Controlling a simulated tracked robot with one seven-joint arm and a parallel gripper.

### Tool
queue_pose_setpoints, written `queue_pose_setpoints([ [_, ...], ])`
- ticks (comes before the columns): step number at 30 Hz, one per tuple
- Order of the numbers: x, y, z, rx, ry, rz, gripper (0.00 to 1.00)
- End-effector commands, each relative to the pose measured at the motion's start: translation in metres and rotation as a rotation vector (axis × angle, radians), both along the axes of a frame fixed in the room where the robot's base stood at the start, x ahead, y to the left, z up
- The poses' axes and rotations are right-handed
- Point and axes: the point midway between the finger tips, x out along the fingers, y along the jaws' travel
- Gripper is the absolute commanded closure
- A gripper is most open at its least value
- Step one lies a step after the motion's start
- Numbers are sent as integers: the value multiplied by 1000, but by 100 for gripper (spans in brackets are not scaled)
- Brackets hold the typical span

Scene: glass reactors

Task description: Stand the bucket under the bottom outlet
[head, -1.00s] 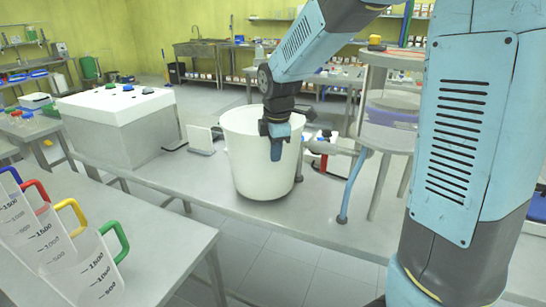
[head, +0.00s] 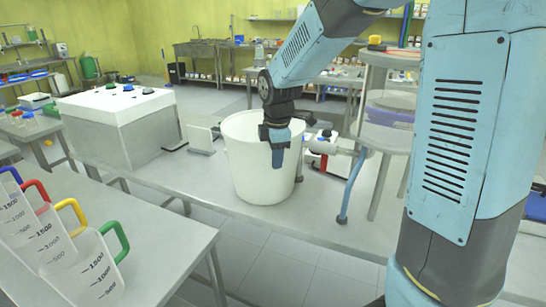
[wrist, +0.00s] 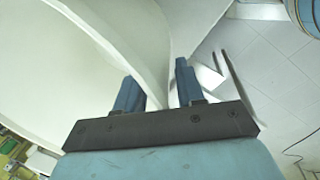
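The bucket (head: 250,165) is large, off-white and upright over the middle of the grey bench, right of a big white-topped box. I cannot tell whether its base touches the bench. My gripper (head: 279,150) is at the bucket's right side, fingers pointing down. In the wrist view the bucket wall (wrist: 150,50) runs between the two blue fingers of my gripper (wrist: 158,90), one on each side, and they appear shut on it. I cannot make out the bottom outlet for certain; a white and red fitting (head: 322,146) with a horizontal cylinder is just right of the bucket.
A round stand (head: 390,60) with a lilac tub (head: 390,108) rises at the right. The white-topped box (head: 115,105) and a small light panel (head: 200,138) are to the left. Graduated jugs (head: 85,265) stand on the near-left table. The bench front is clear.

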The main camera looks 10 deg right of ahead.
Motion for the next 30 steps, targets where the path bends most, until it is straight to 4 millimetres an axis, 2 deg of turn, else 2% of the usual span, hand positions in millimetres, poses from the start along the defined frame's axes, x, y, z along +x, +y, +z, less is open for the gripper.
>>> queue_pose_setpoints([
  [16,-16,-1,92,2,-5,0,62],
  [21,-19,-2,108,0,-2,0,62],
  [30,-25,-7,116,9,-9,-39,62],
])
